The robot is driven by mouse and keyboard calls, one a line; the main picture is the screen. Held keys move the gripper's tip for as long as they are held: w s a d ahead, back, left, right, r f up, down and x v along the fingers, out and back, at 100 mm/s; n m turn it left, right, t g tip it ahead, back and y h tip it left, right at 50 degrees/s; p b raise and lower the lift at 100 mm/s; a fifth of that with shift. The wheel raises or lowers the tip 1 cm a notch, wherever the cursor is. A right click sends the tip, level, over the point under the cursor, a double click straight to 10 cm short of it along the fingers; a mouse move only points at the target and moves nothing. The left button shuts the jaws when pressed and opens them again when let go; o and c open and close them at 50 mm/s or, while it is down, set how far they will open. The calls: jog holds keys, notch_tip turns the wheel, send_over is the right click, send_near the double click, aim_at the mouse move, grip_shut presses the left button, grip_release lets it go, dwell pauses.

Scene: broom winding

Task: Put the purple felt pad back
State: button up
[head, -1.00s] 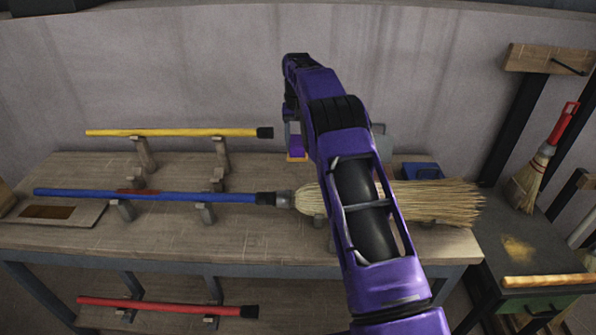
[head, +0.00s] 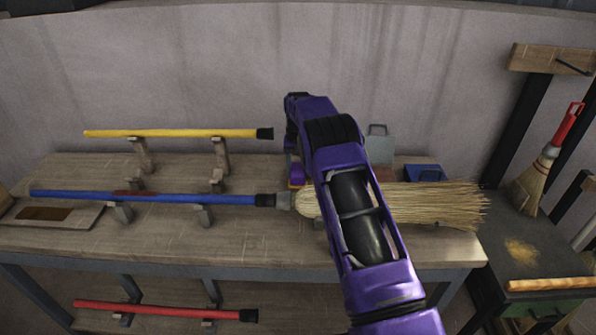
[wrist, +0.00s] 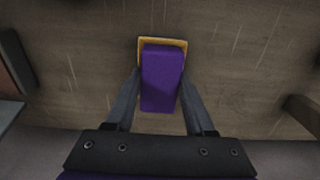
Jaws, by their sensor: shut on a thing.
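The purple felt pad (wrist: 161,80) is between the two fingers of my gripper (wrist: 159,88) in the wrist view. A yellow-orange edged square (wrist: 163,41) shows around the pad's far end, on or just above the wooden bench. I cannot tell whether the pad touches it. In the head view, a little of the purple pad (head: 296,178) shows low over the bench, behind the broom head. My arm hides most of the gripper there.
A yellow handle (head: 180,133) rests behind. A blue box (head: 424,173) and a grey upright piece (head: 379,143) stand at the back right.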

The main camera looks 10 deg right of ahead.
aim_at(298, 170)
jog(key=shift+f, duration=0.15)
jog(key=o, duration=1.3)
notch_tip(298, 170, up, 12)
jog(key=p, duration=0.1)
jog(key=shift+r, duration=0.2)
